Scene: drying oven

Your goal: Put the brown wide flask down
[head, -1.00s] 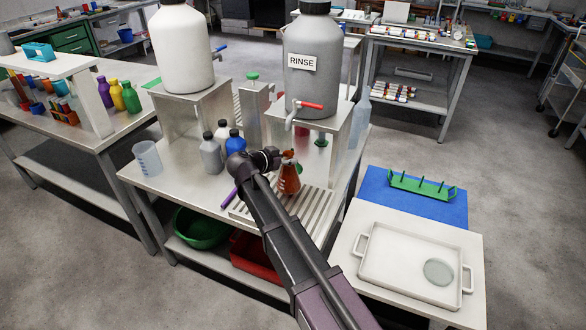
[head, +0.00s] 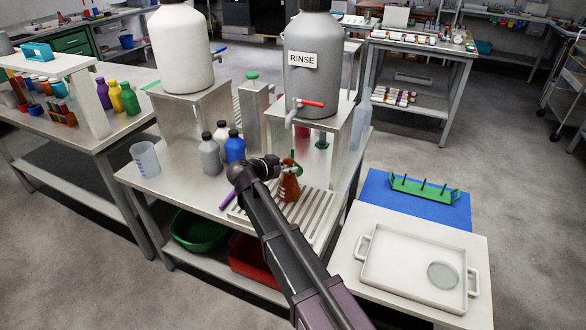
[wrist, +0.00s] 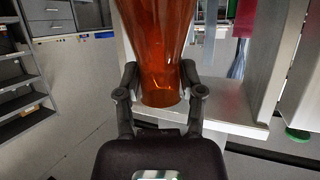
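The brown wide flask (head: 289,188) is amber and see-through, with pale marks on its side. It is upright below the rinse tap, at the slatted drain rack (head: 320,205). I cannot tell whether its base touches the slats. My gripper (head: 288,168) is at the flask's upper part, and my arm hides some of the rack's left side. In the wrist view the flask (wrist: 158,40) stands between the two fingers (wrist: 159,85), which close on both sides of its narrower part.
The grey RINSE tank (head: 313,75) with its red-handled tap stands on a metal stand just behind. Several bottles, including a blue one (head: 235,146), stand left of my gripper. A white tray (head: 400,275) with a round glass dish and a green rack (head: 424,189) are at right.

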